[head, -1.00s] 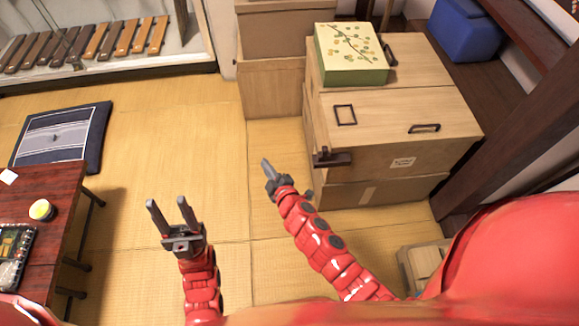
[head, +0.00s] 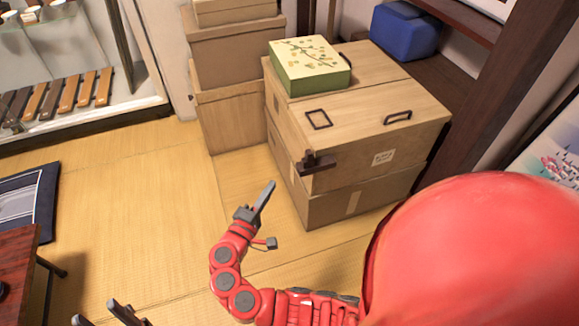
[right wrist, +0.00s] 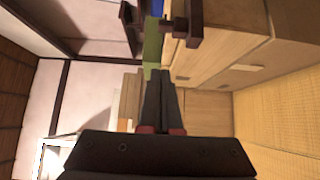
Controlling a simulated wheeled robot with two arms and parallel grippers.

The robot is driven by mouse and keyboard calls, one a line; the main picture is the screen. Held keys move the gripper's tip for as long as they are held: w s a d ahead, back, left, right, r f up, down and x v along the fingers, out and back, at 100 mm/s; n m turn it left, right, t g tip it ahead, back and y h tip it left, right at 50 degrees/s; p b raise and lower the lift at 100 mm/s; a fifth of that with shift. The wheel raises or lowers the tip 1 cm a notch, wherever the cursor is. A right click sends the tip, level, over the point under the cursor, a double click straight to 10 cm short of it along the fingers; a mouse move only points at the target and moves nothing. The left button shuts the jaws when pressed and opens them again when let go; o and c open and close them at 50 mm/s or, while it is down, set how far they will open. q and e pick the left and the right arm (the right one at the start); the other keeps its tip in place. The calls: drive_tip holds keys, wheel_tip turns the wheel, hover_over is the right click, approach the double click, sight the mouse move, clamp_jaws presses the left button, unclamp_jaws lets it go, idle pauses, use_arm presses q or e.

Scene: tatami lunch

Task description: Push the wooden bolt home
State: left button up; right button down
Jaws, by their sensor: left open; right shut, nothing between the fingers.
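The dark wooden bolt (head: 318,163) sits at the near left corner of the light wooden chest (head: 400,130), just under its lid edge. It also shows at the top of the right wrist view (right wrist: 187,22), beyond my fingers; how far it sticks out is hard to tell. My right gripper (head: 267,189) is shut and empty, to the left of and below the bolt in the head view, apart from it. Its closed fingers show in the right wrist view (right wrist: 164,80). My left gripper (head: 97,310) is open and empty, partly cut off at the bottom left.
A green patterned box (head: 309,68) lies on the chest. A low red-brown table (head: 18,255) is at the left. Open tatami (head: 150,200) lies left of the chest.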

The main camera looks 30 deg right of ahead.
sight(308, 158)
drive_tip(key=shift+w+d, duration=0.1)
drive_tip(key=shift+d, duration=0.05)
drive_tip(key=s+d+b+x, duration=0.1)
drive_tip(key=s+x, duration=0.1)
drive_tip(key=x, duration=1)
drive_tip(key=shift+d+b, duration=0.4)
drive_tip(key=shift+d, duration=0.1)
drive_tip(key=shift+r, duration=0.1)
drive_tip(key=d, duration=0.2)
drive_tip(key=s+d, duration=0.1)
drive_tip(key=d, duration=0.2)
drive_tip(key=shift+s+d+p, duration=0.15)
drive_tip(key=shift+s+p, duration=0.05)
drive_tip(key=shift+p, duration=0.2)
